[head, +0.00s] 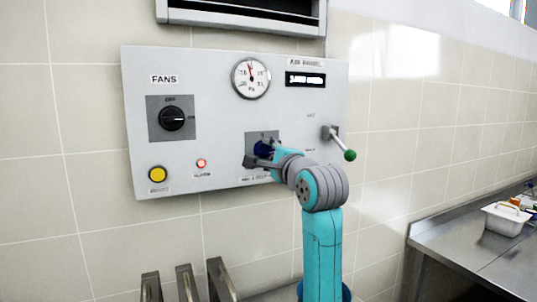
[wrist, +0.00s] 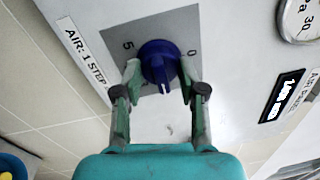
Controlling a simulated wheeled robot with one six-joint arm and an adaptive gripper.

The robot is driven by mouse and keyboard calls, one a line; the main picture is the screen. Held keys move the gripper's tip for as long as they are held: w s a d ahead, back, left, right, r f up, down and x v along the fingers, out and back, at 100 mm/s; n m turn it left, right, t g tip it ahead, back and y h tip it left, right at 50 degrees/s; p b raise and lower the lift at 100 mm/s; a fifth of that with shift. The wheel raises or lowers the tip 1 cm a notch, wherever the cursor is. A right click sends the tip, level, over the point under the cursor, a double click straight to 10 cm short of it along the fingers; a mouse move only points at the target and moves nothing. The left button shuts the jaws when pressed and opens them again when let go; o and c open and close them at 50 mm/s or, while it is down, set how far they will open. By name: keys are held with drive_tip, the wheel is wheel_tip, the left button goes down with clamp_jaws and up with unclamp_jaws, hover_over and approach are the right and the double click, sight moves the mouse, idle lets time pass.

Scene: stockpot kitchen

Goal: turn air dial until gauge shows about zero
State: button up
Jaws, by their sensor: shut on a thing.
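The blue air dial (wrist: 160,62) sits on a grey square plate marked with 0 and 5 in the wrist view. My gripper (wrist: 160,80) has its fingers on both sides of the dial and is shut on it. In the head view my gripper (head: 262,158) is at the plate low on the panel, and the dial (head: 263,149) is partly hidden. The round gauge (head: 251,77) is above it, with its red needle pointing almost straight up, slightly left. The gauge's small numbers are hard to read.
The grey panel (head: 222,100) also carries a black fans knob (head: 172,118), a yellow button (head: 158,174), a red lamp (head: 201,163), a dark display (head: 305,79) and a lever with a green knob (head: 349,155). A steel counter (head: 455,255) stands at right.

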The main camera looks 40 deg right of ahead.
drive_tip(key=shift+f, duration=0.1)
drive_tip(key=o, duration=1.1)
drive_tip(key=shift+o, duration=0.2)
drive_tip(key=v, duration=1.2)
